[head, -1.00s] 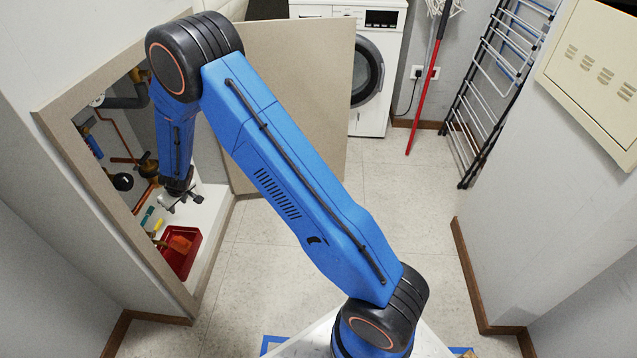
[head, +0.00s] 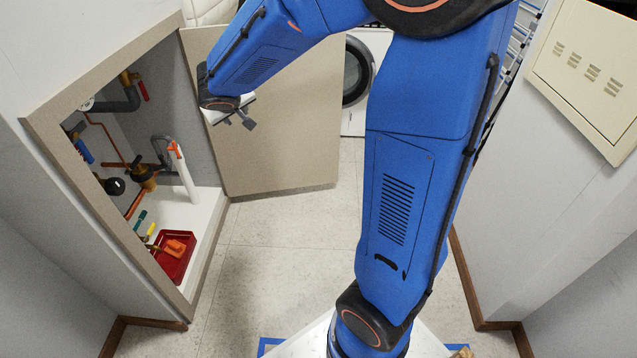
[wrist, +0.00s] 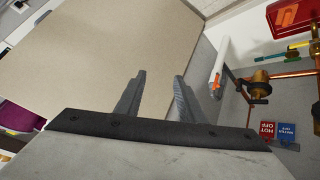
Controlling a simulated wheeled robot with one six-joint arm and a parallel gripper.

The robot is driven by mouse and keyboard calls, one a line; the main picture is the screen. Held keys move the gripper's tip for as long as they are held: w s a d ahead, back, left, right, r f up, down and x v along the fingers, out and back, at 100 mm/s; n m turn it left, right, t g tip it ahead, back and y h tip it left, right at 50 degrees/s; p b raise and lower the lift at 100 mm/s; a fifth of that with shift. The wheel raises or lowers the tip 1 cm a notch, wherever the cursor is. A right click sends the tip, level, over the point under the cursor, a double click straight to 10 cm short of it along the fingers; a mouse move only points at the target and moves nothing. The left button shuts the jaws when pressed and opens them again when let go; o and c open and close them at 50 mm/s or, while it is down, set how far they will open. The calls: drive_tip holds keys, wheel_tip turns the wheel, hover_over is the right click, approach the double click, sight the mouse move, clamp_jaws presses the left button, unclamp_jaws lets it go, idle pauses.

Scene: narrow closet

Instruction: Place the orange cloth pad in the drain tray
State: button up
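The orange cloth pad (head: 175,248) lies inside the red drain tray (head: 178,270) on the white cabinet floor. In the wrist view the pad (wrist: 287,16) shows at the top right corner, within the tray (wrist: 304,22), which is partly cut off. My gripper (head: 243,112) is outside the cabinet opening, in front of the open door, up and to the right of the tray. In the wrist view its two fingers (wrist: 157,88) stand apart with nothing between them.
The open cabinet door (head: 290,150) stands behind my gripper. A white pipe with an orange top (head: 184,175), copper pipes and a brass valve (head: 143,177) crowd the cabinet. The floor (head: 280,250) in front is clear.

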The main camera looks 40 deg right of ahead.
drive_tip(key=s+d+r+m+g, duration=0.1)
drive_tip(key=s+d+r, duration=0.15)
drive_tip(key=s, duration=0.75)
drive_tip(key=s+d+r+g, duration=0.15)
drive_tip(key=s+d, duration=0.25)
drive_tip(key=s, duration=0.6)
drive_tip(key=s+a+f+y, duration=0.1)
drive_tip(key=s+a+y, duration=0.1)
drive_tip(key=s, duration=0.7)
drive_tip(key=s+a+g+y, duration=0.1)
drive_tip(key=s+a, duration=0.1)
drive_tip(key=s, duration=0.7)
drive_tip(key=shift+s+a+f+n+y, duration=0.3)
drive_tip(key=shift+s+a+f+y, duration=0.05)
drive_tip(key=shift+s+y, duration=0.05)
